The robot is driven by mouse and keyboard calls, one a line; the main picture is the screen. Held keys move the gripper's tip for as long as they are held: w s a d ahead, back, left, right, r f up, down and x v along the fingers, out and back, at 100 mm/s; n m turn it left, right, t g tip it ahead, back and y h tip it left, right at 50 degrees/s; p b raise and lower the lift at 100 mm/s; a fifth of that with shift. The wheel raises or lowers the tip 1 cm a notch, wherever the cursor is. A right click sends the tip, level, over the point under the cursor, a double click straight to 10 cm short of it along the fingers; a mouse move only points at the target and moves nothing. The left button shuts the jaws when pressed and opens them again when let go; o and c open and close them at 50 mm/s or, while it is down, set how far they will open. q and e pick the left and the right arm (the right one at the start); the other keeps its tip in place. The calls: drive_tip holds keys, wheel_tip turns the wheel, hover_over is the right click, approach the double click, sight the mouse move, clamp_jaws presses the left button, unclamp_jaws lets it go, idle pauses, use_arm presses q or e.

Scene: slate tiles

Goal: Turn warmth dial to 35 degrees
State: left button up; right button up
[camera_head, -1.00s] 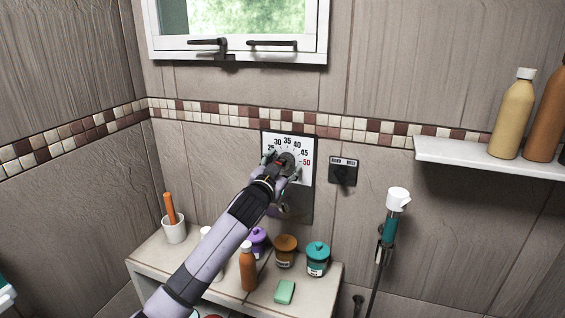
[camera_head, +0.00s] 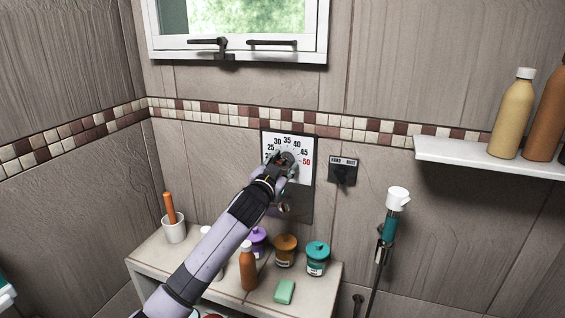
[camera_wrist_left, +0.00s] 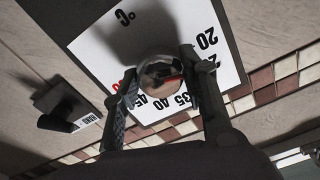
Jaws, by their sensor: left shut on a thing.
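The warmth dial (camera_head: 286,159) is a round metallic knob on a white scale plate (camera_head: 307,174) on the wall, with numbers up to a red 50. My left gripper (camera_head: 283,163) is at the knob, shut on it. In the left wrist view the dial (camera_wrist_left: 158,70) sits between the two fingers (camera_wrist_left: 158,78), with a red mark on its face. The scale there appears upside down; 35, 40 and 45 show below the knob. A finger covers part of the scale, so the exact setting is unclear. My right gripper is not in view.
A small black switch (camera_head: 343,171) is on the wall right of the plate. Below stands a bench (camera_head: 212,282) with jars, bottles and green soap (camera_head: 284,291). A hand shower (camera_head: 391,225) hangs right; a bottle shelf (camera_head: 470,157) is farther right.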

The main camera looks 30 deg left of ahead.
use_arm(q)
drive_tip(key=shift+m, duration=0.3)
drive_tip(key=m+p, duration=0.2)
drive_tip(key=m, duration=0.1)
drive_tip(key=shift+r, duration=0.15)
drive_tip(key=m+p, duration=0.1)
drive_tip(key=m, duration=0.2)
drive_tip(key=shift+m, duration=0.3)
drive_tip(key=m+p, duration=0.2)
drive_tip(key=m, duration=0.1)
drive_tip(key=shift+m, duration=0.3)
drive_tip(key=shift+a+m+p, duration=0.1)
drive_tip(key=shift+m+p, duration=0.55)
drive_tip(key=shift+m, duration=1.25)
drive_tip(key=shift+r, duration=0.1)
drive_tip(key=o, duration=1.2)
drive_tip(key=shift+c, duration=0.2)
